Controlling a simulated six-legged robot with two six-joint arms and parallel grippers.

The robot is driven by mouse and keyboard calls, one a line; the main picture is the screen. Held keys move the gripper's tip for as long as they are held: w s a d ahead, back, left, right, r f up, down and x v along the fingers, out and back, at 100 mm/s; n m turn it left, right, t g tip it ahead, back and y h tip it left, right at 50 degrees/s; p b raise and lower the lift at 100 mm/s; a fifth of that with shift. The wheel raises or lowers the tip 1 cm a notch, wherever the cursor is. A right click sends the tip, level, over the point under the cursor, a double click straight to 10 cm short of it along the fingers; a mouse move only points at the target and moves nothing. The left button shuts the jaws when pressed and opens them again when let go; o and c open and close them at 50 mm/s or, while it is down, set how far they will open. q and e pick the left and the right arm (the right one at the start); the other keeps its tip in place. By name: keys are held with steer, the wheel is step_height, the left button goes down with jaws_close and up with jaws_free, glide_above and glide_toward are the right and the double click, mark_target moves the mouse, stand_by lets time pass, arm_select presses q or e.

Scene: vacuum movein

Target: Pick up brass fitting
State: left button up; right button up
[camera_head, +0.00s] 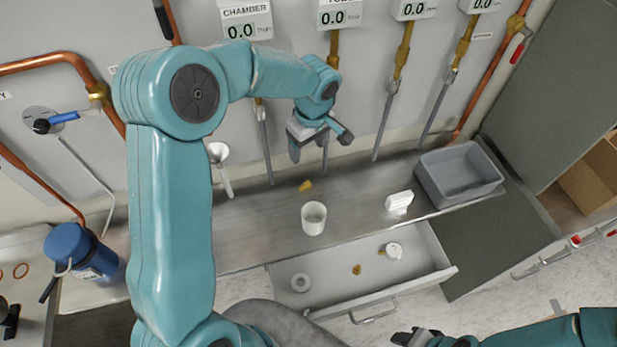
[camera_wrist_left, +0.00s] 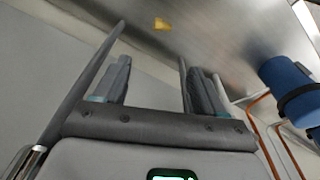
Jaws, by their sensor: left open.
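A small brass fitting (camera_head: 305,186) lies on the metal counter near the wall, behind a white cup. It also shows in the left wrist view (camera_wrist_left: 162,24), beyond the fingertips. A second small brass piece (camera_head: 356,269) lies in the open drawer. My left gripper (camera_head: 320,147) is open and empty, between the wall and the fitting, above the counter and apart from the fitting. My right gripper (camera_head: 415,337) is at the bottom edge, far from the fitting; its jaws are too unclear to read.
The white cup (camera_head: 313,218) stands just in front of the fitting. A white block (camera_head: 399,201) and a grey bin (camera_head: 461,174) are to the right. Hoses hang along the wall.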

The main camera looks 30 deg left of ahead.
arm_select(q)
step_height(320, 180, down, 6)
steer(key=b, duration=0.5)
glide_above(304, 185)
steer(key=f, duration=0.4)
steer(key=shift+d+f, duration=0.15)
steer(key=shift+d, duration=0.05)
steer(key=shift+w+d+f, duration=0.1)
steer(key=shift+d+f, duration=0.2)
steer(key=shift+d, duration=0.05)
steer(key=f, duration=0.2)
steer(key=a+f, duration=0.1)
steer(key=f, duration=0.1)
steer(key=shift+f, duration=0.35)
steer(key=shift+d+f+b, duration=0.15)
steer(key=shift+f+b, duration=0.1)
steer(key=shift+b, duration=0.05)
steer(key=shift+r, duration=0.1)
steer(key=c, duration=1.2)
steer(key=shift+c, duration=0.2)
